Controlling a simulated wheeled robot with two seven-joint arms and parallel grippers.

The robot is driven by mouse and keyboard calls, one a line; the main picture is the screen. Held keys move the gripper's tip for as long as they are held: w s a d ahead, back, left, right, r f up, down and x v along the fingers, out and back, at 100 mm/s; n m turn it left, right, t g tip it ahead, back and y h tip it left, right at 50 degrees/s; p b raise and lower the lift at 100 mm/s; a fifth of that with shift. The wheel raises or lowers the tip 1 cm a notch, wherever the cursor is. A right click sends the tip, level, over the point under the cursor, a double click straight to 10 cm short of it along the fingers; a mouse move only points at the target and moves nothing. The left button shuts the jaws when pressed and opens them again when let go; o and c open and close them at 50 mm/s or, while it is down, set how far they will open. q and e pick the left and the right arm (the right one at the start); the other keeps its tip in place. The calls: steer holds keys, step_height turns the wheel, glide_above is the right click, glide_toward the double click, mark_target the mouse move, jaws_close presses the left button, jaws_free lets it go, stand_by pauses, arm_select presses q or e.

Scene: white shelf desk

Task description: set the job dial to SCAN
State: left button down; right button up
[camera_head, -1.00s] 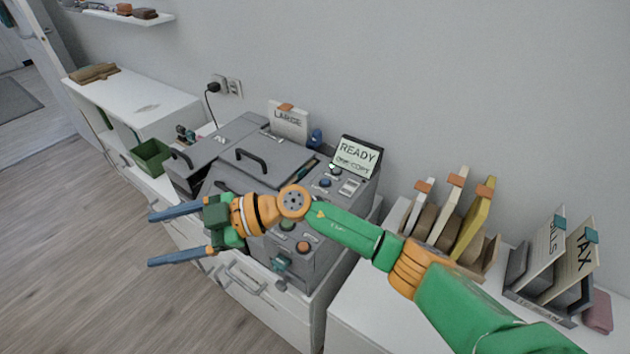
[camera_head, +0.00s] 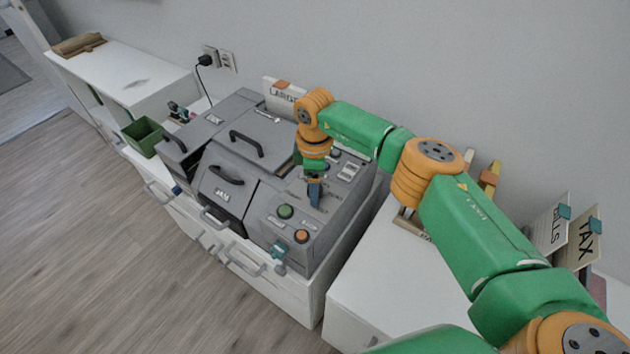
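The grey copier-like machine (camera_head: 262,178) stands on the white desk, with a sloped control panel (camera_head: 325,216) on its right side. My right gripper (camera_head: 315,200) points down over this panel, with its blue fingers at or just above the surface. The fingers overlap in this view, so their gap and any contact are unclear. A small dark knob (camera_head: 335,153) shows behind the gripper. I cannot tell which control is the job dial; dial labels are unreadable, and the gripper covers part of the panel. The display screen is hidden behind my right arm. My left gripper is out of view.
A green button (camera_head: 285,211), an orange button (camera_head: 302,236) and a teal part (camera_head: 279,252) sit toward the panel's front. A lid handle (camera_head: 246,143) stands up left of the gripper. File holders with a TAX card (camera_head: 584,240) are at right. A green bin (camera_head: 143,137) is at left.

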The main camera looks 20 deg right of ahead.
steer(key=shift+s, duration=0.1)
steer(key=c, duration=0.5)
jaws_close()
steer(key=shift+n, duration=0.3)
